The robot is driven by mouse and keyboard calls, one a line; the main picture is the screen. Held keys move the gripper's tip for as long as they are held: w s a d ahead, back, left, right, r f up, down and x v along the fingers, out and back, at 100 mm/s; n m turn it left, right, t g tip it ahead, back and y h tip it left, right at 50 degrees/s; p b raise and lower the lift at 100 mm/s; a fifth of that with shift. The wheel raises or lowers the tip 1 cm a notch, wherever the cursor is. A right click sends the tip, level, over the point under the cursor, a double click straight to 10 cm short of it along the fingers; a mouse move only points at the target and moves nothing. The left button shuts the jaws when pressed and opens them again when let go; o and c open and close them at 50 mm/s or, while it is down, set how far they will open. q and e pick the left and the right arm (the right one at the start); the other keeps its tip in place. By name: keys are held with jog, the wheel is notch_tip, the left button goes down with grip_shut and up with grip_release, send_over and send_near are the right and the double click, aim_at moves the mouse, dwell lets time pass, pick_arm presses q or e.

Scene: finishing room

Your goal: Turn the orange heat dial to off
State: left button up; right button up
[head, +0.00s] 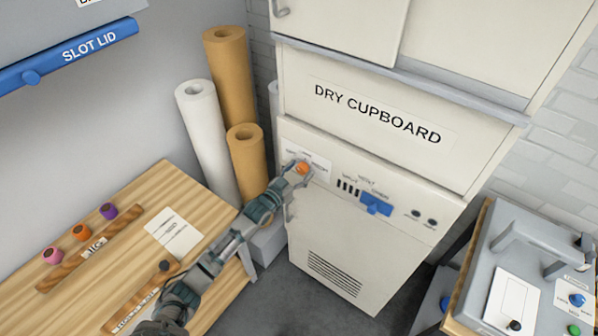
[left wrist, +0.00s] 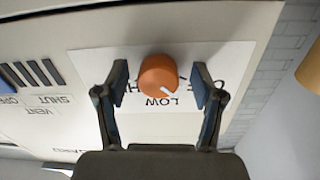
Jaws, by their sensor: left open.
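The orange heat dial (head: 303,168) sits on a white label plate at the left of the dry cupboard's control panel. In the left wrist view the dial (left wrist: 158,75) has a white pointer mark aimed toward the word LOW; the other words on the plate are partly hidden. My left gripper (head: 297,178) reaches up to the dial. In the left wrist view its open fingers (left wrist: 160,84) stand one on each side of the dial, with a visible gap on both sides. My right gripper is not in view.
The dry cupboard (head: 340,235) also carries a row of dark vent slots and a blue slider (head: 376,204). A wooden table (head: 75,270) with coloured knobs is at left. Paper rolls (head: 203,130) stand behind it. A grey bench (head: 475,290) is at right.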

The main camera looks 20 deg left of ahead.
pick_arm(q)
jog(key=c, duration=1.1)
jog(key=shift+r+n+p, duration=0.15)
jog(key=shift+n+p, duration=0.3)
jog(key=shift+n, duration=0.25)
jog(key=shift+c, duration=0.2)
jog(key=shift+n, duration=1)
jog(key=o, duration=1.1)
jog(key=shift+o, duration=0.2)
jog(key=shift+s, duration=0.1)
jog(key=v, duration=1.1)
jog(key=shift+s+a+f, duration=0.15)
jog(key=shift+s+f, duration=0.15)
jog(key=shift+s, duration=0.05)
